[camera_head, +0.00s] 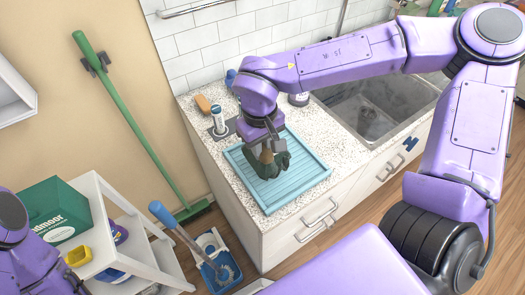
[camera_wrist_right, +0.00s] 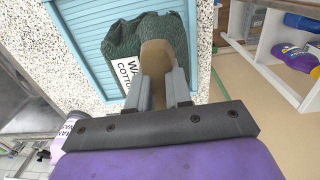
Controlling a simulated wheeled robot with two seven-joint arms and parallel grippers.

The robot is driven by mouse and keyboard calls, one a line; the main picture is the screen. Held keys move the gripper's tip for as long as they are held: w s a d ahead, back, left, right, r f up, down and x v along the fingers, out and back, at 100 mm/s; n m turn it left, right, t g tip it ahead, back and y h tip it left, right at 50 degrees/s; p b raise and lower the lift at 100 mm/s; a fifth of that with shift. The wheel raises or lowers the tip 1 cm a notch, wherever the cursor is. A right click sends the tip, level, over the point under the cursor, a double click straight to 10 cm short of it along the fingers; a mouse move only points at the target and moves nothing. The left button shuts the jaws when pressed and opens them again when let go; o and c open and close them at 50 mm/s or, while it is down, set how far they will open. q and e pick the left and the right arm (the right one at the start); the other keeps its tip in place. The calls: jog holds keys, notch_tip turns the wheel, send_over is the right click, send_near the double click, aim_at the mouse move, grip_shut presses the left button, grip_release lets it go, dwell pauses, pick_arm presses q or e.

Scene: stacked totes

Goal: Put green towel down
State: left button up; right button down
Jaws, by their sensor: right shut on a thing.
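The green towel (camera_head: 272,166) is a dark, crumpled bundle over the light-blue ribbed tray (camera_head: 312,173) on the counter. My right gripper (camera_head: 266,153) is above the tray and shut on the towel. In the right wrist view the towel (camera_wrist_right: 120,36) shows beyond the right gripper's fingers (camera_wrist_right: 162,85), with a white printed label on it and a tan piece between the fingers. I cannot tell whether the towel's underside rests on the tray. Part of my left arm shows at the lower left of the head view, but its gripper is not visible.
A sink (camera_head: 370,110) lies right of the tray. A bottle (camera_head: 218,120) and a brush (camera_head: 203,104) stand behind it at the left. A white shelf cart (camera_head: 100,215) with a green box (camera_head: 55,208) is at the lower left.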

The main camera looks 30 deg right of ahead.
jog(key=f, duration=0.4)
jog(key=shift+w+d+f+p, duration=0.15)
jog(key=shift+w+d+p, duration=0.2)
jog(key=shift+w+p, duration=0.05)
jog(key=c, duration=1)
grip_release()
jog(key=shift+c, duration=0.2)
